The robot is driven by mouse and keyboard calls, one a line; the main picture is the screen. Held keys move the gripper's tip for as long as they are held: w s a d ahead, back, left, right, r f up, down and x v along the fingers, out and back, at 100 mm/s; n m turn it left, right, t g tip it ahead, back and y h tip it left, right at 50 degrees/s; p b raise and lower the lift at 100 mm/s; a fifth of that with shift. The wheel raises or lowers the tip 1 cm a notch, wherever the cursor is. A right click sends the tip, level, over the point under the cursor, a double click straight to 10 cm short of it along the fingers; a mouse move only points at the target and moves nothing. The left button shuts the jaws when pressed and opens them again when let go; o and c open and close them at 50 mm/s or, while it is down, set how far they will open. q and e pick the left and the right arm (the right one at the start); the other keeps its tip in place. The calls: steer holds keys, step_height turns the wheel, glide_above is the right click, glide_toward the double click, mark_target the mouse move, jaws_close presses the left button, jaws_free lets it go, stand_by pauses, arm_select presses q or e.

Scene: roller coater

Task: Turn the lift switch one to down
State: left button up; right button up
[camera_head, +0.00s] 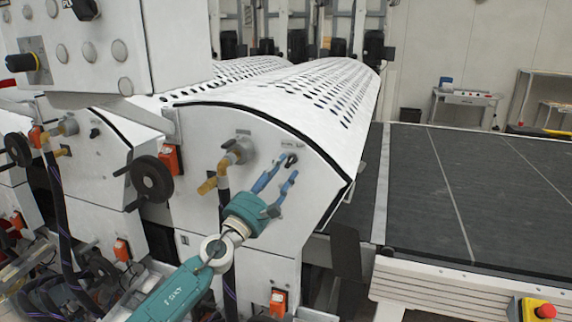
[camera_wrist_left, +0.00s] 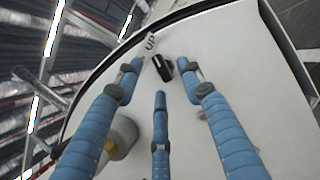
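The lift switch (camera_head: 292,160) is a small black knob on the white curved end panel of the roller coater, below a small label plate. In the left wrist view the black knob (camera_wrist_left: 161,69) sits next to a plate reading "UP" (camera_wrist_left: 150,43). Its turned position is hard to read. My left gripper (camera_head: 278,180) has a teal body and blue fingers and points up at the panel near the knob. In the wrist view its fingers (camera_wrist_left: 161,78) are spread, with the knob between and just beyond the tips, apparently not gripped. My right gripper is not in view.
A yellow valve (camera_head: 228,168) with a black hose is left of the gripper. A black handwheel (camera_head: 152,179) and orange switch (camera_head: 170,158) stand farther left. A dark conveyor (camera_head: 480,195) lies right. A red emergency button (camera_head: 545,311) is front right.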

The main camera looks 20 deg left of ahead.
mark_target(290, 161)
arm_select(q)
steer(key=shift+x, duration=1.25)
steer(key=shift+a, duration=0.1)
jaws_close()
